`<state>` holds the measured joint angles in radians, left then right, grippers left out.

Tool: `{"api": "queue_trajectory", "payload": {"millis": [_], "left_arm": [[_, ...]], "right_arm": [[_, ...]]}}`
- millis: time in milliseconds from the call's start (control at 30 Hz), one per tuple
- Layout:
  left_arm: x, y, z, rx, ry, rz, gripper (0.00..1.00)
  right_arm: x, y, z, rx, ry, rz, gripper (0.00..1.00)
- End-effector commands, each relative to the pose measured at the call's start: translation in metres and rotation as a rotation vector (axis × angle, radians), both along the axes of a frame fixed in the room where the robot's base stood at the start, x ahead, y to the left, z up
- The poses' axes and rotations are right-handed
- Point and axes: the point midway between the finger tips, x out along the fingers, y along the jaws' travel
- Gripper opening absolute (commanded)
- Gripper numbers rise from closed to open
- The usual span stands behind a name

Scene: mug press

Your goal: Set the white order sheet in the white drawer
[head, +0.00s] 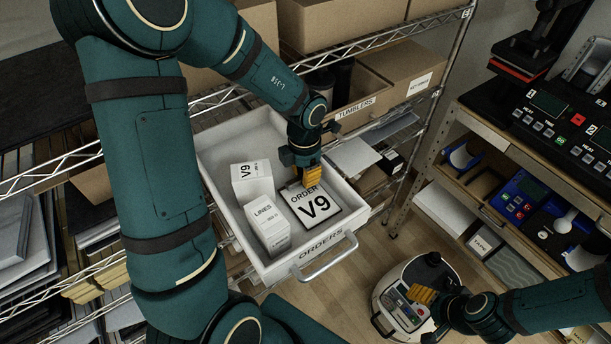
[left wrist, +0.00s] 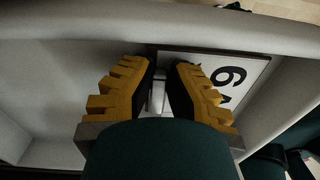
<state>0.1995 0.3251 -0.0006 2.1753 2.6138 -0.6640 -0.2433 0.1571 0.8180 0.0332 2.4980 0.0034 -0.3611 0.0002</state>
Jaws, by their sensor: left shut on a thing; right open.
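The white order sheet (head: 318,209), marked ORDER V9 with a dark border, lies inside the open white drawer (head: 224,157), towards its right side. It looks flat on or just above the drawer floor; I cannot tell which. My left gripper (head: 312,178) reaches down into the drawer and is shut at the sheet's far edge. In the left wrist view, the sheet (left wrist: 225,75) shows beside the yellow fingers (left wrist: 160,88), with a small pale piece between them. My right gripper (head: 424,296) is open and empty, low at the right, outside the drawer.
A white V9 box (head: 250,181) and a white LINES box (head: 267,226) stand in the drawer, left of the sheet. The drawer handle (head: 324,258) sticks out in front. A tumblers bin (head: 358,100) is on the rack behind. A shelf unit (head: 500,170) stands at the right.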

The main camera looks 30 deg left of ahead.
Motion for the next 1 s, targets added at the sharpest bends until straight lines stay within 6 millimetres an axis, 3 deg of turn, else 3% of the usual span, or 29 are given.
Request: {"api": "queue_trajectory", "payload": {"millis": [400, 433, 467, 500, 867, 1000], "left_arm": [[0.0, 0.0, -0.007, 0.0, 0.0, -0.001, 0.0], [0.0, 0.0, -0.007, 0.0, -0.001, -0.001, 0.23], [0.0, 0.0, -0.007, 0.0, -0.001, -0.001, 0.34], [0.0, 0.0, -0.007, 0.0, -0.001, -0.001, 0.36], [0.0, 0.0, -0.004, 0.0, -0.004, 0.0, 0.36], [0.001, 0.001, 0.016, 0.0, -0.004, 0.001, 0.36]], "right_arm": [[0.0, 0.0, 0.001, 0.0, -0.001, 0.0, 0.74], [0.0, 0.0, 0.0, 0.0, -0.001, 0.0, 0.74], [0.0, 0.0, 0.0, 0.0, -0.001, 0.0, 0.74], [0.0, 0.0, 0.0, 0.0, -0.001, 0.0, 0.74], [0.0, 0.0, -0.002, 0.0, -0.001, 0.0, 0.74], [0.0, 0.0, 0.005, 0.0, 0.0, 0.0, 0.74]]}}
